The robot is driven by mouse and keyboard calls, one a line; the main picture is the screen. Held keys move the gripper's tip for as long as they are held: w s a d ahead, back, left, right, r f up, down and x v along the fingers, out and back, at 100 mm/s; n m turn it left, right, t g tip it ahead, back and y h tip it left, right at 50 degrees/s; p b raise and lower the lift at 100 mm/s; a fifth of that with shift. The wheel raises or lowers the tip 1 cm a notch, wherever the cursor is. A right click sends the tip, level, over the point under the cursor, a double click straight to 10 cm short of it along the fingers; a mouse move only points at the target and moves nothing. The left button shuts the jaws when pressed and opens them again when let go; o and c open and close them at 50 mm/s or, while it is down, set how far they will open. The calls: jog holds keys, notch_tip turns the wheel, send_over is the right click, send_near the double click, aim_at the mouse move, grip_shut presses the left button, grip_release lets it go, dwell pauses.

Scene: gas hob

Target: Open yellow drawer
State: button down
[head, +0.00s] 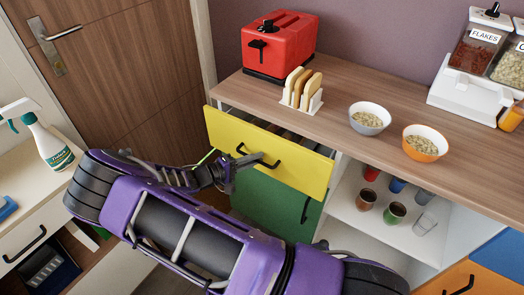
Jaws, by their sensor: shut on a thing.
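A green front (270,205) with a black handle lies below the drawer. Open shelves with cups (395,212) are to the right. The worktop holds a red toaster (280,45), a toast rack (301,90) and two bowls. A counter with a spray bottle (42,135) stands left.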

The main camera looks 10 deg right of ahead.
jog(key=s+a, duration=1.3)
jog(key=shift+s+a, duration=0.15)
jog(key=shift+a, duration=0.05)
jog(key=c, duration=1.2)
grip_release()
jog(key=shift+o, duration=0.2)
jog(key=v, duration=1.7)
jog(key=shift+a+b, duration=0.2)
jog(key=shift+b, duration=0.15)
jog(key=shift+r, duration=0.15)
